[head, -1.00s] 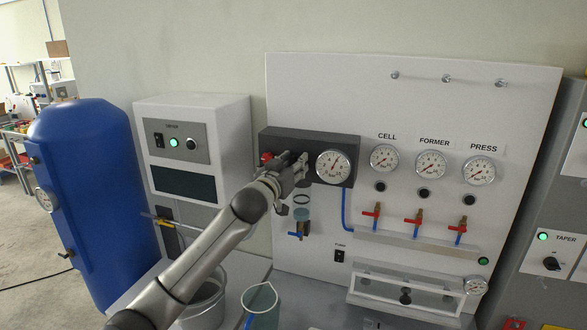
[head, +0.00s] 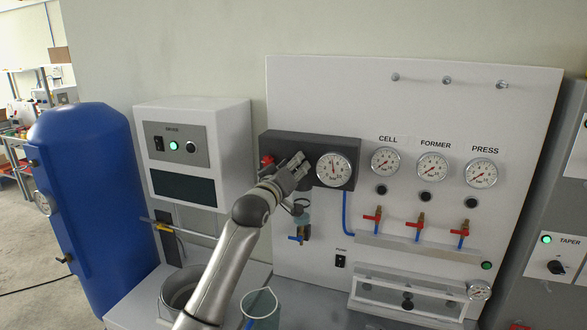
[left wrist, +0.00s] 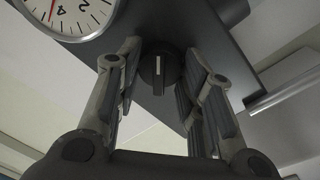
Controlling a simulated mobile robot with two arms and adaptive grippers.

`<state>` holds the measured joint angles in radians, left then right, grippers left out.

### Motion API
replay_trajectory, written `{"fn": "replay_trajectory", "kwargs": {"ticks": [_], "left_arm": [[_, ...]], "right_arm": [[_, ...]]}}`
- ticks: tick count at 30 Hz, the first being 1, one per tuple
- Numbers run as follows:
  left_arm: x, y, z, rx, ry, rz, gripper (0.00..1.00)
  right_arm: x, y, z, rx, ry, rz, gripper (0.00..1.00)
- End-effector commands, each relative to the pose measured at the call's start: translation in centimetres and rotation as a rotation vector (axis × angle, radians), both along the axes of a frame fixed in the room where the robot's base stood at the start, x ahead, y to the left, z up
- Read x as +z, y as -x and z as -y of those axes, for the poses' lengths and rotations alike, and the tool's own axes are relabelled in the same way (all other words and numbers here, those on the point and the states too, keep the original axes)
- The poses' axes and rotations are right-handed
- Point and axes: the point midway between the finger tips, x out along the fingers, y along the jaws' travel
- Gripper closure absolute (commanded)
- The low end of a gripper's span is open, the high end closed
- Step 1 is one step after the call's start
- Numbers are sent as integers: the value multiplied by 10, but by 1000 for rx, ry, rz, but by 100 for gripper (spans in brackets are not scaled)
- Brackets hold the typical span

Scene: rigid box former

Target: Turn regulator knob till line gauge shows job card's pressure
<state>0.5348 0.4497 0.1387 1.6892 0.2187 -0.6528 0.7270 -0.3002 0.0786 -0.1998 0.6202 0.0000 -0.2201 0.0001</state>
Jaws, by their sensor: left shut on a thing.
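The black regulator knob (left wrist: 157,72) with a white pointer line sits between the two fingers of my left gripper (left wrist: 164,55) in the left wrist view. The gripper is shut on it. In the head view my left gripper (head: 293,172) is at the dark regulator block (head: 318,146) and hides the knob. The round white line gauge (head: 334,170) is at the right end of the block. In the left wrist view the gauge (left wrist: 75,14) is partly cut off, its red needle close to the 4. I cannot make out a job card. My right gripper is not in view.
Cell, former and press gauges (head: 433,167) are right of the block, with red-handled valves (head: 416,223) below. A white dryer (head: 190,150) and blue tank (head: 85,190) stand left. A bucket (head: 183,290) and clear beaker (head: 260,308) are below my arm.

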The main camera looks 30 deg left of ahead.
Motion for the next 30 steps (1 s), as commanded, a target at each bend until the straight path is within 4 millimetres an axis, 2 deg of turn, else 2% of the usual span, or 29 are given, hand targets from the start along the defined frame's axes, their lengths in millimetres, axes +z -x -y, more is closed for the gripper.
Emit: {"fn": "replay_trajectory", "kwargs": {"ticks": [10,11,15,25,30], "left_arm": [[0,0,0,0,3,1,88],[0,0,0,0,3,1,62],[0,0,0,0,2,1,44],[0,1,0,0,2,0,43],[-1,11,2,0,2,1,43]], "right_arm": [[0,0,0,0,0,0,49],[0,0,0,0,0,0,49],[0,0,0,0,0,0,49],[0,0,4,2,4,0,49],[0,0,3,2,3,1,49]]}}
